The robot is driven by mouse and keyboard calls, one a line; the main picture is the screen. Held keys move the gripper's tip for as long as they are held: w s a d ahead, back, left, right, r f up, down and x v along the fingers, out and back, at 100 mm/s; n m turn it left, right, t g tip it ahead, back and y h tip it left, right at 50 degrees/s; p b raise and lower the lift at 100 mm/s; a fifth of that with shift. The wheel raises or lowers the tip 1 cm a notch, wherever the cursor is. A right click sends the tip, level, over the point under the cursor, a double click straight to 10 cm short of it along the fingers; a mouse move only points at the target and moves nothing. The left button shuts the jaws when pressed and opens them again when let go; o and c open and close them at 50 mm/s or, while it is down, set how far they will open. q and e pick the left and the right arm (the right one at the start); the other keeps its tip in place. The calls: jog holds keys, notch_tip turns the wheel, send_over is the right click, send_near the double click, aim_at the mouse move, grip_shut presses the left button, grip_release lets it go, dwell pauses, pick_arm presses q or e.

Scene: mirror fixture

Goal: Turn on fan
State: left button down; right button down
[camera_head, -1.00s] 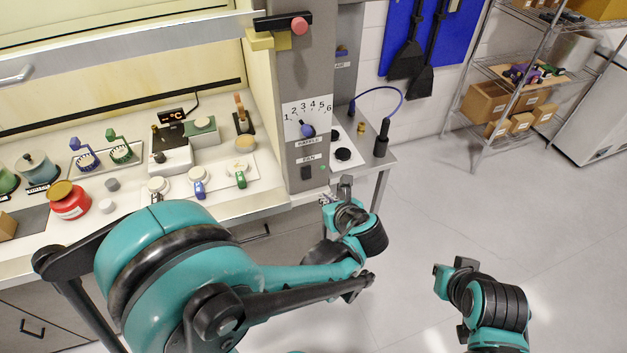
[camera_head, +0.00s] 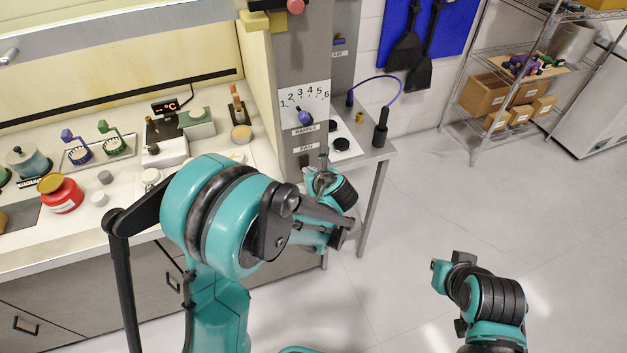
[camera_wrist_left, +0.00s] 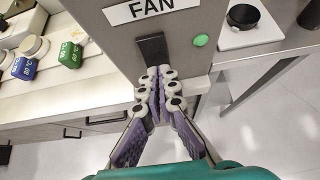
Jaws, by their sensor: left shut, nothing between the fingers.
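The black fan switch (camera_head: 304,160) is on the grey post under the FAN label (camera_head: 306,149). In the left wrist view the switch (camera_wrist_left: 152,48) lies just beyond my fingertips, with the FAN label (camera_wrist_left: 150,8) above it and a round green light (camera_wrist_left: 200,40) to its right. My left gripper (camera_head: 319,166) is shut and empty, its fingertips at the lower part of the switch; I cannot tell whether they touch it. It partly covers the switch in the head view. My right gripper (camera_head: 439,267) is well away, over the floor at lower right; its fingers are unclear.
A numbered dial with a blue knob (camera_head: 304,118) sits above the switch. The bench (camera_head: 90,225) at left holds a red jar (camera_head: 61,194) and other lab items. A side table (camera_head: 362,152) stands right of the post.

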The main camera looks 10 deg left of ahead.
pick_arm(q)
jog(key=shift+w+a, duration=0.15)
jog(key=shift+w, duration=0.05)
jog(key=shift+w+a+f, duration=0.1)
jog(key=shift+w+a, duration=0.05)
jog(key=shift+w, duration=0.05)
dwell(0.4)
jog(key=shift+r+p, duration=0.3)
jog(key=shift+r, duration=0.55)
